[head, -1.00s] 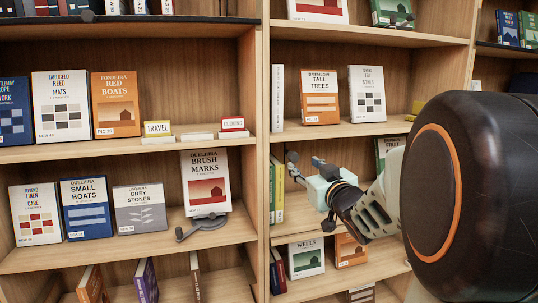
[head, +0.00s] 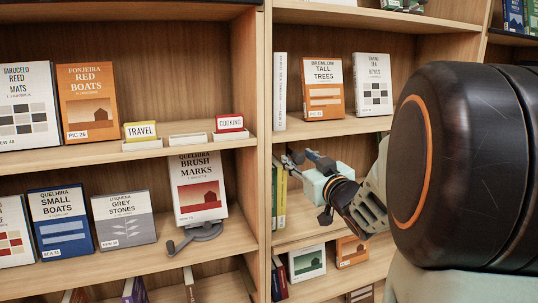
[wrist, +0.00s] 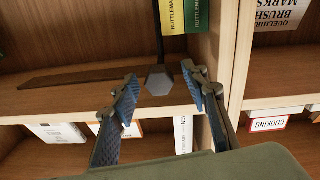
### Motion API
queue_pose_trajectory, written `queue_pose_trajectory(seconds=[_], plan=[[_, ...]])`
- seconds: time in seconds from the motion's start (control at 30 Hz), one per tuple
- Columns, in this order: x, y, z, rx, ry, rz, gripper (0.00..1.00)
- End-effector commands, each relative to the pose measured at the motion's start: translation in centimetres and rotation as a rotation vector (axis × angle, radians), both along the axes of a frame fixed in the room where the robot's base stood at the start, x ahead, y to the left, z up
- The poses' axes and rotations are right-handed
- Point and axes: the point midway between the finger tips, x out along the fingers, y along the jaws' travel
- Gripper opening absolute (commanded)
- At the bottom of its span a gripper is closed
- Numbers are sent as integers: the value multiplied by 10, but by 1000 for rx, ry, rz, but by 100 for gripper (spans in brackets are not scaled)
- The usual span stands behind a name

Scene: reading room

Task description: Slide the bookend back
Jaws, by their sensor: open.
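The bookend shows in the wrist view, which is upside down, as a dark thin upright beside two book spines, a flat brown plate on the shelf and a grey hexagonal knob (wrist: 158,82). The yellow book (wrist: 171,15) and green book (wrist: 198,15) stand at the divider. My gripper (wrist: 161,84) is open, its two blue-padded fingers to either side of the knob in the picture. I cannot tell whether they touch it. In the head view my gripper (head: 305,160) is at the middle right bay, and I cannot make out the bookend there.
A wooden divider (head: 265,130) stands close left of my gripper. The shelf above (head: 350,127) holds upright books. Brush Marks (head: 199,187) stands on a grey stand in the left bay.

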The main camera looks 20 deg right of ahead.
Motion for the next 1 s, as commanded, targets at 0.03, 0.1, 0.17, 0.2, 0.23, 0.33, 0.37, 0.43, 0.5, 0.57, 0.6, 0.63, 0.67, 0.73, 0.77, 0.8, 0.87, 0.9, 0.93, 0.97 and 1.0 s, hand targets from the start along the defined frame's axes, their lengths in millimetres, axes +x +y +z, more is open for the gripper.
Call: queue_pose_trajectory(seconds=[0.03, 0.1, 0.17, 0.2, 0.23, 0.33, 0.37, 0.43, 0.5, 0.57, 0.6, 0.63, 0.67, 0.73, 0.77, 0.8, 0.87, 0.9, 0.93, 0.97, 1.0], plan=[[-1, -1, 0, 0, 0, 0, 42], [-1, -1, 0, 0, 0, 0, 42], [-1, -1, 0, 0, -1, 0, 42], [-2, -1, 0, 0, -1, 0, 42], [-2, -1, 0, 0, -1, 0, 42], [-2, -1, 0, 0, -1, 0, 42], [-2, -1, 0, 0, -1, 0, 42], [-2, -1, 0, 0, -1, 0, 39], [-1, -1, 0, 0, -1, 0, 32], [-1, -1, 0, 0, -1, 0, 25], [-1, -1, 0, 0, -1, 0, 21], [-1, -1, 0, 0, -1, 0, 17], [-1, -1, 0, 0, -1, 0, 14], [-1, -1, 0, 0, -1, 0, 6], [-1, -1, 0, 0, -1, 0, 3], [-1, -1, 0, 0, -1, 0, 0], [-1, -1, 0, 0, -1, 0, 0], [-1, -1, 0, 0, -1, 0, 0], [-1, -1, 0, 0, -1, 0, 0], [-1, -1, 0, 0, -1, 0, 0], [-1, -1, 0, 0, -1, 0, 0]])
